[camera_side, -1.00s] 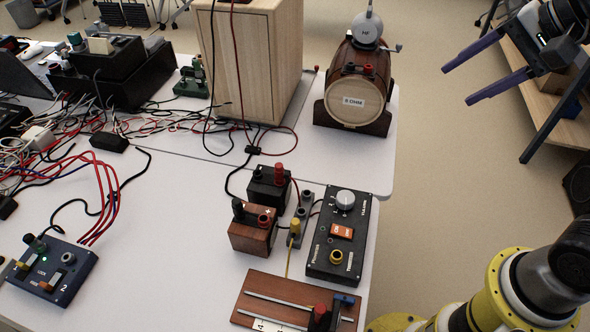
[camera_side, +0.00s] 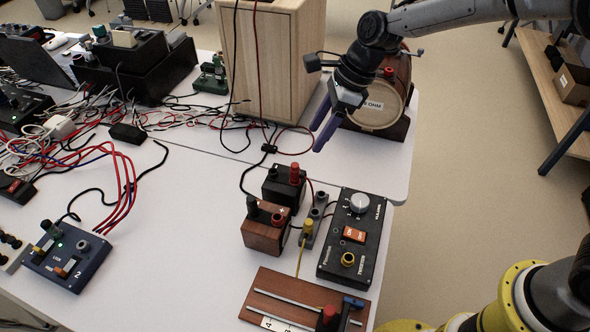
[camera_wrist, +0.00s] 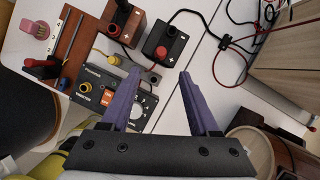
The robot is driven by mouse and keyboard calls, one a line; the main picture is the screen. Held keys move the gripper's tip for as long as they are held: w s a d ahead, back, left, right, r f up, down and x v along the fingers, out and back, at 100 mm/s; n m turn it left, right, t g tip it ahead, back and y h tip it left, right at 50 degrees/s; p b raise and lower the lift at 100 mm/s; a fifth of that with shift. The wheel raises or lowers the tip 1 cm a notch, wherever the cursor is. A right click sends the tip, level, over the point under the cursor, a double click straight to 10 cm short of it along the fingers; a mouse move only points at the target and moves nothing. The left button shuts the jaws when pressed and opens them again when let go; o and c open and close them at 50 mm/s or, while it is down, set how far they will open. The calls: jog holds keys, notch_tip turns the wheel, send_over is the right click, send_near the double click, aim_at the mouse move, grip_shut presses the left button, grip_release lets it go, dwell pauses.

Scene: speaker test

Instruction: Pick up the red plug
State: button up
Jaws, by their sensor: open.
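A red plug (camera_side: 295,172) stands upright in the right-hand terminal of a small black box (camera_side: 283,191) on the white table. In the wrist view the black box (camera_wrist: 172,42) lies beyond the fingertips, with a red plug (camera_wrist: 161,51) on it. My gripper (camera_side: 318,138) has purple fingers and is open and empty. It hangs above the table, behind and slightly right of the plug in the side view, apart from it. In the wrist view the box is just ahead of the gap between my fingertips (camera_wrist: 158,80).
A wooden box (camera_side: 264,230) with terminals and a black control panel (camera_side: 354,238) stand close in front. A tall wooden cabinet (camera_side: 275,70) and a barrel (camera_side: 380,105) stand behind. Black and red cables run from the cabinet toward the black box. Open table lies to the left.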

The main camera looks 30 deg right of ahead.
aim_at(296, 164)
jog(key=shift+x, duration=5.9)
jog(key=shift+w+a, duration=0.1)
jog(key=shift+w, duration=0.05)
grip_shut()
